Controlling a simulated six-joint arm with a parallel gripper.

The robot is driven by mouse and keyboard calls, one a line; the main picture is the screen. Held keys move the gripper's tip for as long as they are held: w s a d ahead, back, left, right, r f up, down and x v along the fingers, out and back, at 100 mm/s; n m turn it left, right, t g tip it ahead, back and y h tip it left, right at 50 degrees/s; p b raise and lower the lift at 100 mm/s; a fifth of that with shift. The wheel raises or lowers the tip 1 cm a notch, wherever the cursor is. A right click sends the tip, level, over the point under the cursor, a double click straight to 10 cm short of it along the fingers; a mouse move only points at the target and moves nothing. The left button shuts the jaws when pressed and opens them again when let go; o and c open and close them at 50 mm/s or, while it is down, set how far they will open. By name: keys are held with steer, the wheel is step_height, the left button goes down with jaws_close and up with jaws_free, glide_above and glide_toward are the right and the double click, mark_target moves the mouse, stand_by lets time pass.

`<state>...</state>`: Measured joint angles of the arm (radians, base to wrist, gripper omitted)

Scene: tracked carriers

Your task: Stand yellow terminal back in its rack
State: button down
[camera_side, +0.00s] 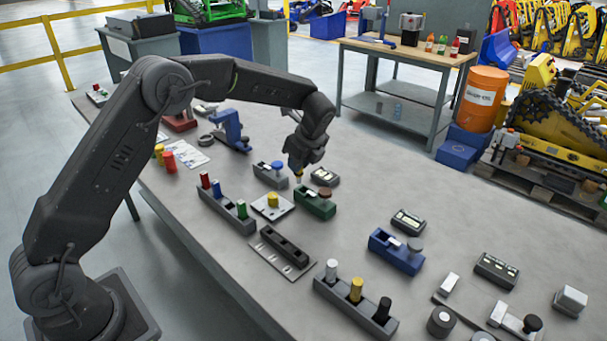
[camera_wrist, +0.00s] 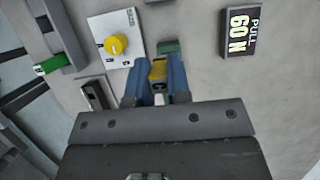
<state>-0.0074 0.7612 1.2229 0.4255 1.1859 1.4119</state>
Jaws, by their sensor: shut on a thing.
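My gripper (camera_side: 297,168) is over the middle of the bench. In the wrist view its blue fingers (camera_wrist: 158,65) are shut on a small yellow piece (camera_wrist: 158,72), which looks like the yellow terminal; only part of it shows. In the side view a bit of yellow shows below the fingers, beside a green block (camera_side: 316,207). A dark rack (camera_side: 238,219) to the left holds red, blue and green terminals, with a gap between blue and green. This rack also shows at the wrist view's upper left (camera_wrist: 72,45). Whether the held piece touches anything, I cannot tell.
A white plate with a yellow knob (camera_side: 272,200) lies between rack and green block. A dark slotted block (camera_side: 284,245) lies in front. Another rack (camera_side: 380,327) holds silver, yellow and black cylinders. A blue block (camera_side: 397,254) stands right. Bare bench (camera_side: 345,225) lies between.

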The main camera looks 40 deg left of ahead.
steer(key=s+a+r, duration=0.5)
steer(key=a+r, duration=0.1)
steer(key=a, duration=0.2)
steer(key=s+f, duration=0.6)
steer(key=s, duration=0.5)
steer(key=shift+s+d+f, duration=0.25)
steer(key=shift+s, duration=0.15)
steer(key=shift+f, duration=2.1)
stand_by(2.1)
steer(key=c, duration=1)
jaws_free()
steer(key=shift+o, duration=0.4)
steer(key=o, duration=0.4)
